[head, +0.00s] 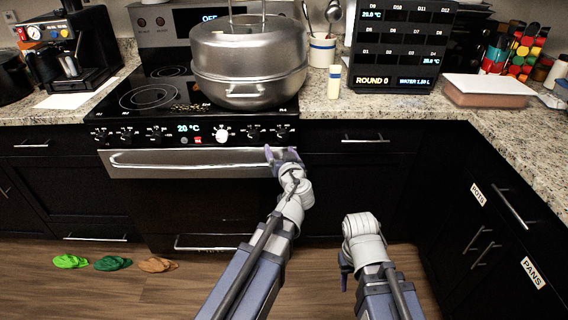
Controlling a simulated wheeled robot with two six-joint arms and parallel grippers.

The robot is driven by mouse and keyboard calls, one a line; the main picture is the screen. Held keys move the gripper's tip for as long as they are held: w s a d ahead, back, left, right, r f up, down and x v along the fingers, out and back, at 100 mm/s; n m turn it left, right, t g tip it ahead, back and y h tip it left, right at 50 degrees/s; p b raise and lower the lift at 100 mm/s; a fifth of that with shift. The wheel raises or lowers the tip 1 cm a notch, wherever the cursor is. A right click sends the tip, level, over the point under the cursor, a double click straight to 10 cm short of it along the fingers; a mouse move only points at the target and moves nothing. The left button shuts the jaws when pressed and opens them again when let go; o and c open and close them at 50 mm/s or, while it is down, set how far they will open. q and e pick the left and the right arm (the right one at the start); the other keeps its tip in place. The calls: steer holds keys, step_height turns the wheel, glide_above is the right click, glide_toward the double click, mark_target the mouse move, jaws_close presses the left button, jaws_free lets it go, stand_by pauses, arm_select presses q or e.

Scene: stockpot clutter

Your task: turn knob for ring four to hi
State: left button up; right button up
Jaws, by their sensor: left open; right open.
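The stove's front panel (205,132) carries several black knobs, one larger white knob (221,134) and a display reading 20 °C. The rightmost black knob (281,132) and another black knob (253,133) sit right of the white one. The labels and pointer marks are too small to read, so I cannot tell which knob is for ring four or its setting. My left gripper (282,152) is open just below the rightmost knob, in front of the oven's top edge. It appears apart from the knob. My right gripper (345,272) is open and low, away from the stove.
A large lidded steel pot (248,65) stands on the right side of the cooktop (190,90). The oven handle (190,163) runs across below the knobs. A drawer handle (365,140) is to the right.

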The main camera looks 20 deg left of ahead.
mark_target(283, 138)
arm_select(q)
steer(key=w+f+t+b, duration=0.1)
steer(key=b, duration=0.1)
steer(key=w+d+f+m+t+h+b, duration=0.1)
steer(key=f+b, duration=0.1)
steer(key=shift+w+t, duration=0.3)
steer(key=shift+w, duration=0.05)
arm_select(e)
step_height(283, 138, down, 6)
steer(key=shift+f, duration=0.15)
arm_select(q)
steer(key=x, duration=0.7)
steer(key=shift+w, duration=0.45)
jaws_close()
